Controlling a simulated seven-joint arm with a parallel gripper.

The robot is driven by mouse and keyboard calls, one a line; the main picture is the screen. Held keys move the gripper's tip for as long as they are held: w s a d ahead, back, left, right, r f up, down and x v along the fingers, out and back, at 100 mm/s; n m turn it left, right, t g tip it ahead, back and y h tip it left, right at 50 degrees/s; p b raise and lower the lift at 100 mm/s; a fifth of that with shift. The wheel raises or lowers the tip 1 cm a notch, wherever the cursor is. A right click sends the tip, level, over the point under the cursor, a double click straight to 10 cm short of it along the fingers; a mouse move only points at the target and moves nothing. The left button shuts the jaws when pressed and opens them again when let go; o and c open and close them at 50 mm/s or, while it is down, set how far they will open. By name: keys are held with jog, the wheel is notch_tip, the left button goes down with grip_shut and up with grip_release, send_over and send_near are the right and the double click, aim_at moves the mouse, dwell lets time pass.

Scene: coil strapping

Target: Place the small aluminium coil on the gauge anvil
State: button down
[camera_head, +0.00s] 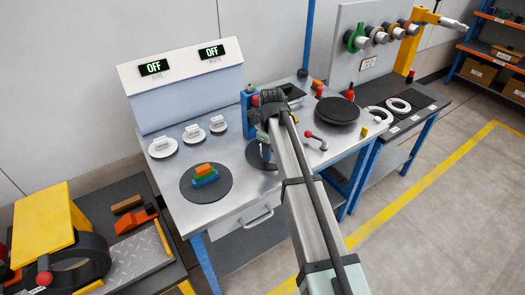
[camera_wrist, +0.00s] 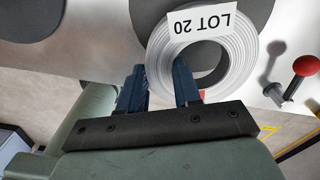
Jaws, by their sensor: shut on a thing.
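The small aluminium coil (camera_wrist: 238,68) is a pale grey ring with a white "LOT 20" label, seen in the wrist view. My gripper (camera_wrist: 160,88) is shut on its left wall: one finger is outside the ring and the other overlaps the ring towards its hole. A dark round pad (camera_wrist: 165,8) lies behind the coil; I cannot tell whether the coil touches it. In the head view my gripper (camera_head: 264,132) is over the bench and the coil is hidden by my arm. A dark disc (camera_head: 256,160) shows partly beside my arm; I cannot tell if it is the gauge anvil.
A red-knobbed lever (camera_head: 310,134) stands right of my gripper, also in the wrist view (camera_wrist: 304,66). A blue post (camera_head: 247,112) is close to its left. Coloured blocks (camera_head: 204,175) sit on another disc.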

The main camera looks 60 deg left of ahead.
jog(key=a, duration=0.5)
jog(key=shift+d+f, duration=0.1)
jog(key=shift+f, duration=1.65)
jog(key=shift+f, duration=0.1)
jog(key=c, duration=0.8)
grip_release()
notch_tip(320, 180, up, 12)
jog(key=shift+r, duration=0.15)
